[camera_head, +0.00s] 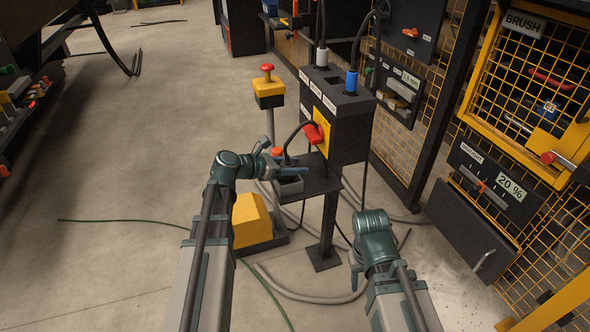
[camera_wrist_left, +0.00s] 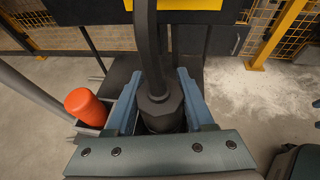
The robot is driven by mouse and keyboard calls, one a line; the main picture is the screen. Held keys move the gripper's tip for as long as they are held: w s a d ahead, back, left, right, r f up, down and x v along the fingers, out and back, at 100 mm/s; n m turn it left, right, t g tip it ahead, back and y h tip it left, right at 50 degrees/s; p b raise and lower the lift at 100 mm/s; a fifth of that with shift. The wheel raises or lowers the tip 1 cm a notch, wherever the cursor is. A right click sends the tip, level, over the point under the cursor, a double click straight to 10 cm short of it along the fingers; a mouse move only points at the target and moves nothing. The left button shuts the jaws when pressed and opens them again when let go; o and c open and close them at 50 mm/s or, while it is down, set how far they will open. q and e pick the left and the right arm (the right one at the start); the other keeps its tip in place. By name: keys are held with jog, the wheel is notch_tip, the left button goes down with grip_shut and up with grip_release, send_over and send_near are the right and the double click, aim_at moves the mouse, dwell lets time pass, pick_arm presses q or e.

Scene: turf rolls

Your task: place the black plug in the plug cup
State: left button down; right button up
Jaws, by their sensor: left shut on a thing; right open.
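The black plug (camera_wrist_left: 160,110) is between the blue fingers of my left gripper (camera_wrist_left: 163,98) in the left wrist view, with its thick cable rising from it. In the head view my left gripper (camera_head: 291,171) is shut on the plug over a small grey box-like holder (camera_head: 289,187) on the stand's shelf. This may be the plug cup; I cannot tell whether the plug is inside it, as the gripper covers the spot. An orange-red cylinder (camera_wrist_left: 85,106) stands beside the left finger. My right gripper (camera_head: 357,276) is open and empty, low right of the stand.
A black socket box (camera_head: 345,120) on the stand has a blue plug (camera_head: 351,82), a grey plug (camera_head: 321,57) and a red switch (camera_head: 314,134) on yellow. A yellow-red emergency button post (camera_head: 268,88) stands behind. Hoses and a yellow block (camera_head: 252,220) lie on the floor.

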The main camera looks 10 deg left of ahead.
pick_arm(q)
jog(key=c, duration=0.7)
grip_release()
jog(key=shift+f, duration=0.15)
jog(key=o, duration=0.4)
jog(key=shift+r, duration=0.25)
jog(key=shift+s+a+r, duration=0.2)
jog(key=shift+a, duration=0.05)
jog(key=p+v, duration=0.4)
jog(key=v, duration=0.7)
jog(key=shift+s+p, duration=0.15)
jog(key=shift+p, duration=0.15)
